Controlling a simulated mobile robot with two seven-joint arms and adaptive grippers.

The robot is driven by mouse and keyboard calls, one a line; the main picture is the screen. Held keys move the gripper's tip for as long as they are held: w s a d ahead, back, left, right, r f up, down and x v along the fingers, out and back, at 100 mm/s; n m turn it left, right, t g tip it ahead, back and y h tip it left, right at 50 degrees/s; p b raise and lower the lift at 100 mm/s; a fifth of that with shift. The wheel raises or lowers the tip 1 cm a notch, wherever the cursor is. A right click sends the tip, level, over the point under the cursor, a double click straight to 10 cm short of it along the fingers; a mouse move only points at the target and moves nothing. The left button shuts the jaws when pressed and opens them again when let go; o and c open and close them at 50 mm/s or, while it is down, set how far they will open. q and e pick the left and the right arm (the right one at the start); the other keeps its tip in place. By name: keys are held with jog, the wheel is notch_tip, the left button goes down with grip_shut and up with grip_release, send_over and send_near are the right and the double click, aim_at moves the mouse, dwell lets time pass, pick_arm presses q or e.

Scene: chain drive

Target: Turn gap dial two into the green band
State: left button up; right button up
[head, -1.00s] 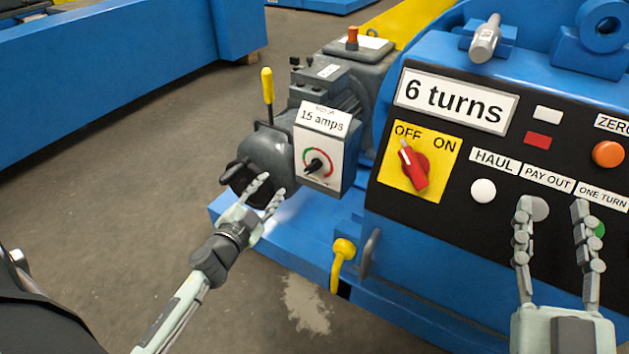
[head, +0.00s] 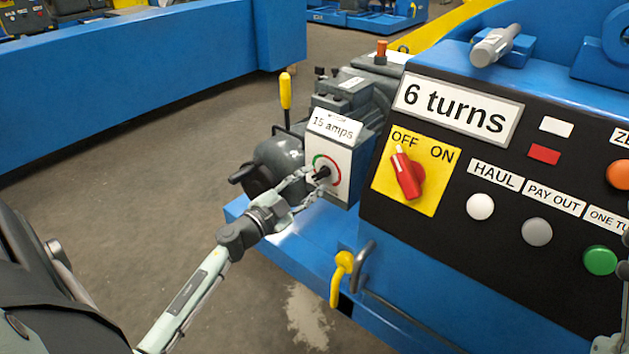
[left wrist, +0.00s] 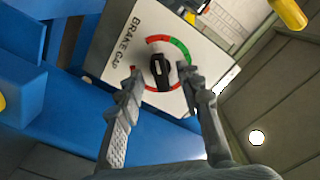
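The dial (head: 323,174) is a black knob on a white plate under the "15 amps" sign, at the middle of the head view. In the left wrist view the knob (left wrist: 160,72) sits inside a ring with a green band (left wrist: 181,49) and red parts. The plate (left wrist: 118,42) reads "BRAKE GAP"; I see no number two. The knob's white mark lies outside the green. My left gripper (left wrist: 160,69) is open, with one finger on each side of the knob and small gaps showing. My right gripper (head: 622,285) is mostly cut off at the right edge.
The black control panel (head: 450,235) with a red OFF/ON switch (head: 407,176) and several buttons stands to the right. A yellow-handled lever (head: 285,92) stands behind the dial. A yellow hook (head: 341,275) hangs below. The floor to the left is open.

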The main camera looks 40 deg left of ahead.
pick_arm(q)
jog(key=shift+w+d, duration=0.1)
jog(key=shift+w, duration=0.75)
grip_shut()
jog(key=shift+m, duration=0.3)
